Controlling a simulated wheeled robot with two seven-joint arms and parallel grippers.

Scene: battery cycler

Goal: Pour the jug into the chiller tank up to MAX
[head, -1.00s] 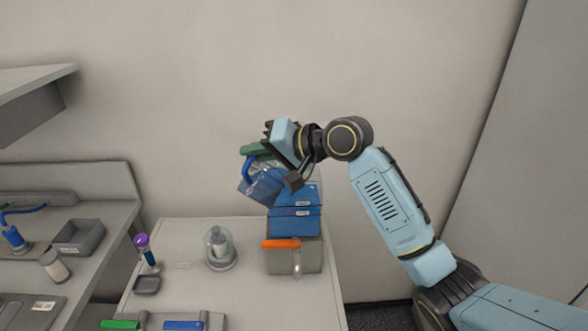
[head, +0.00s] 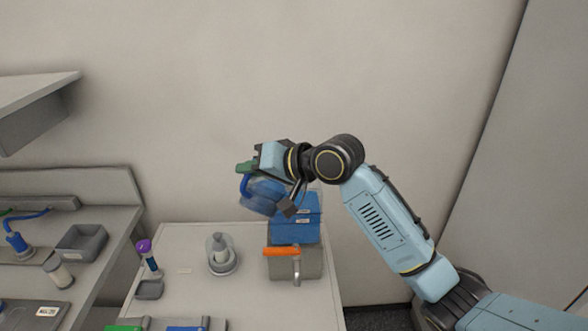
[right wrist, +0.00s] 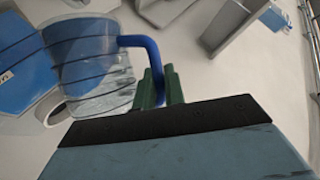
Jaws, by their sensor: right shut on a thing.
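My right gripper (head: 245,168), with green fingertips, is shut on the blue handle of the clear jug (head: 262,198). The jug hangs tilted at the upper left of the chiller tank, a blue upper box (head: 296,232) on a grey base (head: 308,264) with an orange lever (head: 281,252). In the right wrist view, the green fingers (right wrist: 160,88) close around the blue handle and the see-through jug (right wrist: 95,90) has dark bands. A blue part of the tank (right wrist: 15,70) shows behind it. The liquid level and the MAX mark cannot be made out. My left gripper is out of view.
A clear domed vessel (head: 221,255) stands left of the tank on the white table (head: 190,235). A purple-capped tube (head: 148,255) and small tray (head: 149,289) are further left. Green (head: 125,328) and blue (head: 187,327) handles lie at the front. A shelf (head: 35,105) overhangs the left.

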